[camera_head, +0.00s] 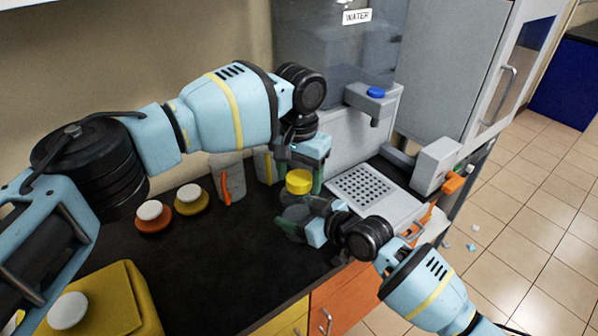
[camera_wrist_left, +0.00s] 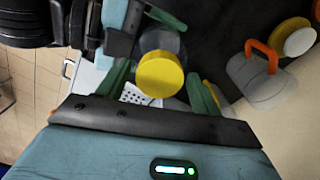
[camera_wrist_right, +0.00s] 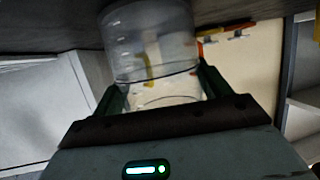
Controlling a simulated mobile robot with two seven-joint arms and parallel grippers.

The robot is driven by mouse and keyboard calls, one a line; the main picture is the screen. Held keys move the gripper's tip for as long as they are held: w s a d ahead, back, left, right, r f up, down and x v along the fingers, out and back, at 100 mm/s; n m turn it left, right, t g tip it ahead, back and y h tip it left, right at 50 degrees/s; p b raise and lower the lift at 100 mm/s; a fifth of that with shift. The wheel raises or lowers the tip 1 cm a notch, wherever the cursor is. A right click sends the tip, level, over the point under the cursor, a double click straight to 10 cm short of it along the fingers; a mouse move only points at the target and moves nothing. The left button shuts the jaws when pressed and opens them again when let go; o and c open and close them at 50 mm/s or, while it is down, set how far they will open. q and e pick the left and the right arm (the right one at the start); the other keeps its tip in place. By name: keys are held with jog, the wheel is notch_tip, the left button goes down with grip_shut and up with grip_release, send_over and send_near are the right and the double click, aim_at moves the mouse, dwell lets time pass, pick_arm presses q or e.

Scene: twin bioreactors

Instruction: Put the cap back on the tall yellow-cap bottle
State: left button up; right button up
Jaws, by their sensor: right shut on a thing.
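The yellow cap (camera_head: 299,181) is at the top of the clear bottle (camera_wrist_right: 152,40), below my left gripper (camera_head: 300,174). The left wrist view shows the cap (camera_wrist_left: 160,75) between my left fingers, with gaps on both sides, and the clear bottle body behind it. My left gripper is open and points down around the cap. My right gripper (camera_head: 299,220) is shut on the bottle from the side, below the cap. In the head view my right gripper hides much of the bottle. I cannot tell whether the cap is seated fully on the neck.
A water dispenser with a drip grate (camera_head: 362,188) stands just right of the grippers. White-topped orange (camera_head: 154,222) and yellow (camera_head: 191,203) items sit to the left. The black counter's middle is clear.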

pick_arm(q)
jog(key=c, duration=0.9)
jog(key=o, duration=1.1)
notch_tip(320, 180, up, 12)
pick_arm(e)
jog(key=o, duration=1.9)
jog(key=shift+d, duration=0.1)
